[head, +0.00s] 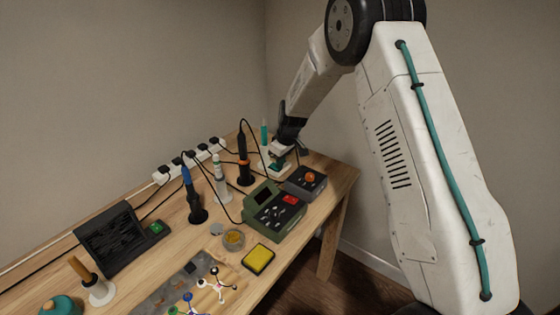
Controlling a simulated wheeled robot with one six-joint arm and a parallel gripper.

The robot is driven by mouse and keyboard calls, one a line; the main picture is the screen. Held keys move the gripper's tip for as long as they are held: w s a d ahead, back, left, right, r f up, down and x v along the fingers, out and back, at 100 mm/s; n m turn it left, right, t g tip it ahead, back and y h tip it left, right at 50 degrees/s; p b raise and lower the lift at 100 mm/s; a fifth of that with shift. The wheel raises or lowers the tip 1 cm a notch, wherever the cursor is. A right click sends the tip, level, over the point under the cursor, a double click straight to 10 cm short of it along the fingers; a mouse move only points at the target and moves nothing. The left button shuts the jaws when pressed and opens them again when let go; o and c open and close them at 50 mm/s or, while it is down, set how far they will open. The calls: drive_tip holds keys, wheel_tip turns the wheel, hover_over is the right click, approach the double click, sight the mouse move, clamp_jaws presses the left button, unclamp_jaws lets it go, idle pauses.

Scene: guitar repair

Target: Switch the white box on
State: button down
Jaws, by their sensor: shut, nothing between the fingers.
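My gripper (281,152) reaches down at the far right end of the wooden table. It is shut and holds nothing. A small white box (286,173) with a green part on top sits directly below the gripper, behind the grey box with the orange knob. The gripper and arm hide part of the white box. I cannot make out its switch or whether the fingertips touch it.
A grey box with an orange knob (306,181) and a green soldering station (272,213) stand in front. An orange-ringed iron (244,162) in its holder stands to the left. A white power strip (188,160) and black cables run along the back.

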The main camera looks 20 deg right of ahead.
drive_tip(key=shift+w, duration=0.1)
drive_tip(key=shift+w+a+r, duration=0.35)
drive_tip(key=shift+w+a, duration=0.1)
drive_tip(key=shift+w, duration=0.05)
drive_tip(key=shift+r, duration=0.3)
drive_tip(key=s+d+v, duration=0.1)
drive_tip(key=v, duration=1.2)
drive_tip(key=shift+s+d+f, duration=0.2)
drive_tip(key=shift+s+f, duration=0.05)
drive_tip(key=shift+s, duration=0.15)
